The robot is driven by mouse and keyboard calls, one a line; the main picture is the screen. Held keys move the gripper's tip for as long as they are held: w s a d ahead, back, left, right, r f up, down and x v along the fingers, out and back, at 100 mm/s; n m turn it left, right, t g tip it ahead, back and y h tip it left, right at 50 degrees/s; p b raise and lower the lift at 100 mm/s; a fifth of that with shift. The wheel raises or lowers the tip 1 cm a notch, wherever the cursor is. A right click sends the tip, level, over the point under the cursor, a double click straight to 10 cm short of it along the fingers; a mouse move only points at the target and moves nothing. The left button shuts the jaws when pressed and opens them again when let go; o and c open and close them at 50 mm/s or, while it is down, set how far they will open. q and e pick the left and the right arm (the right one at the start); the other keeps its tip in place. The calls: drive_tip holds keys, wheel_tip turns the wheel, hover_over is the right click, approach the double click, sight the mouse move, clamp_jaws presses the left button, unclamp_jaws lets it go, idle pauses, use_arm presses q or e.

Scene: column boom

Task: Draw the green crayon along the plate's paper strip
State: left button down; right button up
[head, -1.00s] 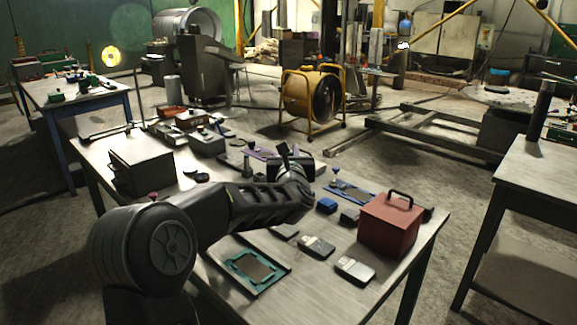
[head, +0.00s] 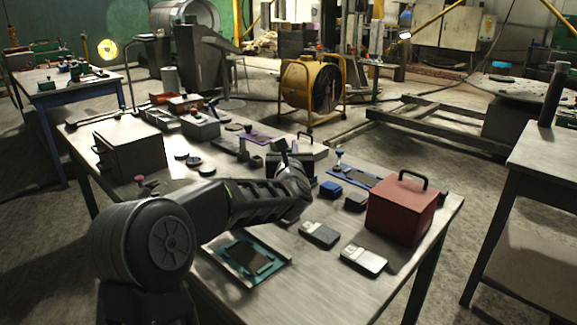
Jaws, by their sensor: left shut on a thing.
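My left gripper (head: 283,152) is at the end of my dark arm, above the middle of the table. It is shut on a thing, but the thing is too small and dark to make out. I cannot pick out the green crayon. I cannot make out a paper strip on any plate. A teal-framed plate with a dark middle (head: 247,256) lies on the near part of the table, partly behind my arm. A blue flat plate (head: 362,179) lies right of the gripper, and a purple one (head: 256,138) lies beyond it. My right gripper is not in view.
A red box with a black handle (head: 400,212) stands at the table's right edge. Two flat grey-and-white devices (head: 363,261) and a blue block (head: 330,189) lie near it. A dark box (head: 130,152) stands at the left. The table (head: 310,285) is clear at its near right.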

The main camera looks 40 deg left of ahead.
use_arm(q)
drive_tip(key=shift+f, duration=0.6)
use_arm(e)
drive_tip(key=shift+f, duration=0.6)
